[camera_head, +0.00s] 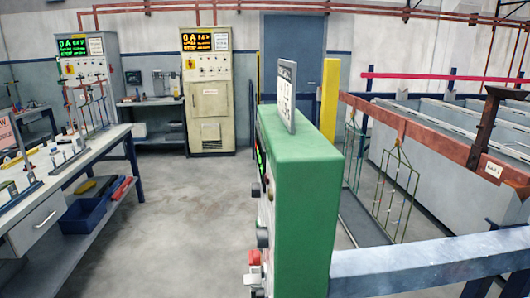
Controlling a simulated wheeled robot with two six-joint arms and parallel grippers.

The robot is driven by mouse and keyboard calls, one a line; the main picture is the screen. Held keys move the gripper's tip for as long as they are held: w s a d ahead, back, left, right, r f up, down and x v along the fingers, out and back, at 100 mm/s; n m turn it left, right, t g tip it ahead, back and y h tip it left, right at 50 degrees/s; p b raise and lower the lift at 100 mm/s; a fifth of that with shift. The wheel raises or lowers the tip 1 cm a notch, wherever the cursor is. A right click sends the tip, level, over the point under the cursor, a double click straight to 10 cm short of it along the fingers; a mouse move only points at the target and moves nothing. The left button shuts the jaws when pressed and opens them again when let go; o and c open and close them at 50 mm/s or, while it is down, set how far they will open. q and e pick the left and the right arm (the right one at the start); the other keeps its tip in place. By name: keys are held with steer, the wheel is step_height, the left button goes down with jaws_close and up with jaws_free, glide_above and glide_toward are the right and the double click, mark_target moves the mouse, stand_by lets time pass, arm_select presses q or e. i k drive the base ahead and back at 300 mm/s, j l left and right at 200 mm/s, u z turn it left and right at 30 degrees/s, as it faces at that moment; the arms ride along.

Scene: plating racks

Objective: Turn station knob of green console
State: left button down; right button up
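The green console (306,185) stands close in front of me, seen from its side. Its front panel faces left and shows only at a steep angle. A black knob (262,237) sticks out from the panel. A smaller dark knob (256,190) is above it, and a red control (254,258) is below. I cannot tell which of these is the station knob, and the labels cannot be read. A green lit display (259,158) shows edge-on near the top. Neither of my grippers is in view.
A blue-grey rail (430,262) runs right from the console. Tanks (450,150) and hanging green racks (398,190) stand behind it. A workbench (75,170) with a blue bin (88,214) is at left. Cabinets (208,95) stand at the back. The floor (185,215) left of the console is clear.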

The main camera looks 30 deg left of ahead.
mark_target(255, 187)
steer(key=i+j+z, duration=0.1)
steer(key=j+z, duration=0.15)
steer(key=j, duration=0.8)
steer(key=j+z, duration=0.2)
steer(key=j, duration=0.8)
steer(key=i, duration=0.05)
